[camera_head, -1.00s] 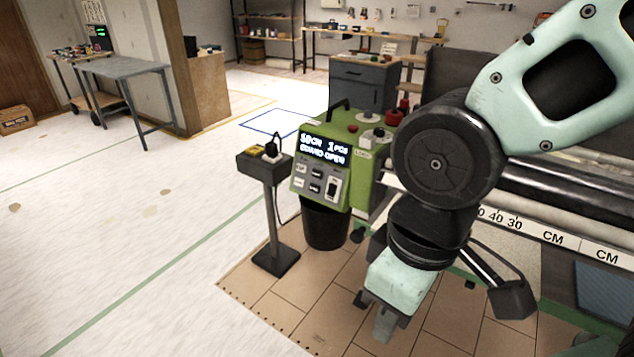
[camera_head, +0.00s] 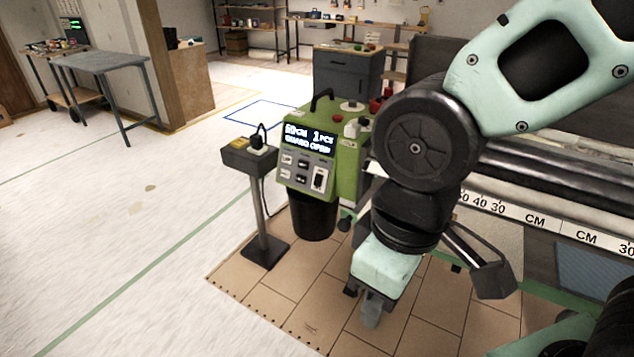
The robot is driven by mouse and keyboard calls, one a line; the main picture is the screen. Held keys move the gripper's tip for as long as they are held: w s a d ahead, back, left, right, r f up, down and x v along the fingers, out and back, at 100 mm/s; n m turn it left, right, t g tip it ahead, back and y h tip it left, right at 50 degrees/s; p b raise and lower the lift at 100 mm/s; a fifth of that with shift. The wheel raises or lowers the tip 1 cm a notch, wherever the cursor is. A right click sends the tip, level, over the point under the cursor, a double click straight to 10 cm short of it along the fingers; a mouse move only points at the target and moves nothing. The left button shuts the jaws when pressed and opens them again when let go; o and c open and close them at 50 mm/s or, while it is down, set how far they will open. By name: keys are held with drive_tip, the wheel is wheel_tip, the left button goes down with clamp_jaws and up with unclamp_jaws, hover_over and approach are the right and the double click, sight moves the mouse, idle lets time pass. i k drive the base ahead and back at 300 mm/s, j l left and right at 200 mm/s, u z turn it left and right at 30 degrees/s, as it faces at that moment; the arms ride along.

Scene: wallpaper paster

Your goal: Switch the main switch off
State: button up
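The green control box (camera_head: 347,165) of the wallpaper paster stands left of my arm, with a lit display (camera_head: 307,140) reading "1 PCS" and "GUARD OPEN". Below the display is a grey panel with several small buttons and a larger black rocker switch (camera_head: 320,179) at its right; its position is too small to tell. My gripper (camera_head: 370,312) hangs low over the brown floor mat, to the right of and nearer than the control box, touching nothing that I can see. Its fingers point down and look close together, but their gap is not clear.
A post (camera_head: 262,205) with a plugged-in socket box stands left of the control box. A black bin (camera_head: 313,218) is under the box. The machine's rollers and ruler (camera_head: 535,220) extend right behind my arm. The pale floor at left is free.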

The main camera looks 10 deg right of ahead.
sight(318, 181)
drive_tip(key=i+j+u, duration=0.35)
drive_tip(key=i+u, duration=0.35)
drive_tip(key=i, duration=0.15)
